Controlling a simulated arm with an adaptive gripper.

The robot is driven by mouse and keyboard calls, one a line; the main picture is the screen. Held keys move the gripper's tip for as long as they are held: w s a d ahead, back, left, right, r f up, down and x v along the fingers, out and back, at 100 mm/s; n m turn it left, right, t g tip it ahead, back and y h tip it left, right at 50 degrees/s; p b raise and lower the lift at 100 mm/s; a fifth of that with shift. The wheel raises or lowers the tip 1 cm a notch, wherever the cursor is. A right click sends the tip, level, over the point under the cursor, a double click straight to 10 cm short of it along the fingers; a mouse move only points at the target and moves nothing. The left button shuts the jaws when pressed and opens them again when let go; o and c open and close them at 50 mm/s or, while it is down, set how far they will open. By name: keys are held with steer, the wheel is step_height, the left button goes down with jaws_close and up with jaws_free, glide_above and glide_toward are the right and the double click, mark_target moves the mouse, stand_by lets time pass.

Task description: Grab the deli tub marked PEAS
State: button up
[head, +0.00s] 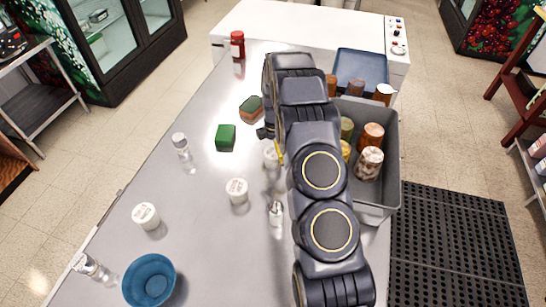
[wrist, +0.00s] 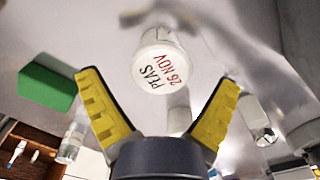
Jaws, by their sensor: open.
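The deli tub marked PEAS (wrist: 160,62) has a white lid with "PEAS" and "26 NOV" on it. In the wrist view it stands on the steel counter, in the gap between the fingers, untouched as far as I can see. My gripper (wrist: 159,80) is open, with its yellow-padded fingers spread wide. In the head view the tub (head: 270,158) beside my arm appears to be the same one, partly hidden by the arm. Two other white-lidded tubs stand nearby, one in the middle (head: 237,190) and one to the left (head: 146,215); their labels are unreadable there.
A green block (head: 226,137) and a sponge (head: 251,108) lie near my gripper. A clear bottle (head: 183,150) and a shaker (head: 276,213) stand close by. A blue bowl (head: 149,280) is at front left. A grey bin (head: 393,160) with several jars is right of my arm.

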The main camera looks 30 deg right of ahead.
mark_target(272, 152)
steer(key=f, duration=0.4)
steer(key=shift+a, duration=0.2)
steer(key=shift+r, duration=0.1)
steer(key=c, duration=1.1)
